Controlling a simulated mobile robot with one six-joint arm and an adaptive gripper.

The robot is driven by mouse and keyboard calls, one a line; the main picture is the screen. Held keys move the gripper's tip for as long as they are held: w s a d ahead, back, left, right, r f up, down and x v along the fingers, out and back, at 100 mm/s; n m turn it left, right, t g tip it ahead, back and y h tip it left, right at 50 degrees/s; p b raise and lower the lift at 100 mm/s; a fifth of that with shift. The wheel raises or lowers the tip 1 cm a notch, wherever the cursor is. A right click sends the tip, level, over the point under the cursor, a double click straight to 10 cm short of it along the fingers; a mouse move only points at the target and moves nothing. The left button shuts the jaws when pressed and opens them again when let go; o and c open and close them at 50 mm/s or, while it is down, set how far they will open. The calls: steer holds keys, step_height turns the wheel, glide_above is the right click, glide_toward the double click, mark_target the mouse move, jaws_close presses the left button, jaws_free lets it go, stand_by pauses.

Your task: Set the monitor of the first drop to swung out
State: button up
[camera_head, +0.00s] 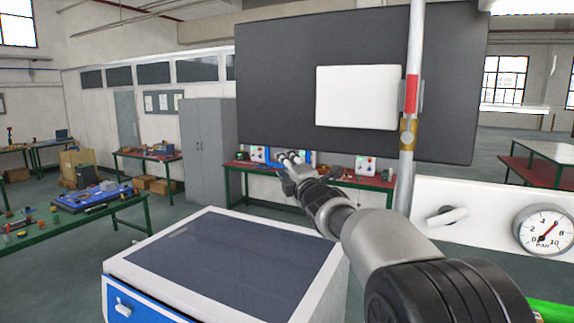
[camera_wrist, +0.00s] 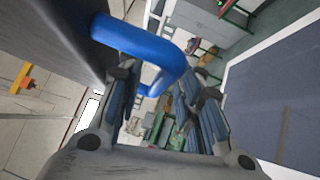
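A large dark panel (camera_head: 280,70), which looks like the monitor, hangs across the upper middle of the head view. A white box (camera_head: 357,97) is on its face, beside an upright pole (camera_head: 407,170) with a red band. My gripper (camera_head: 291,158) is just below the panel's lower edge. In the wrist view, the dark panel (camera_wrist: 45,40) fills the upper left and a blue loop handle (camera_wrist: 150,48) sticks out from it. My gripper (camera_wrist: 165,95) is open, its fingers apart, with the handle at the fingertips. Whether they touch it cannot be told.
A white console with a dark top (camera_head: 230,250) stands below my arm. A white panel at right carries a lever (camera_head: 447,215) and a pressure gauge (camera_head: 546,230). Workbenches (camera_head: 85,222) and a grey cabinet (camera_head: 205,150) stand further back, with open floor between.

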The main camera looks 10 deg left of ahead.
steer(key=shift+c, duration=0.4)
jaws_close()
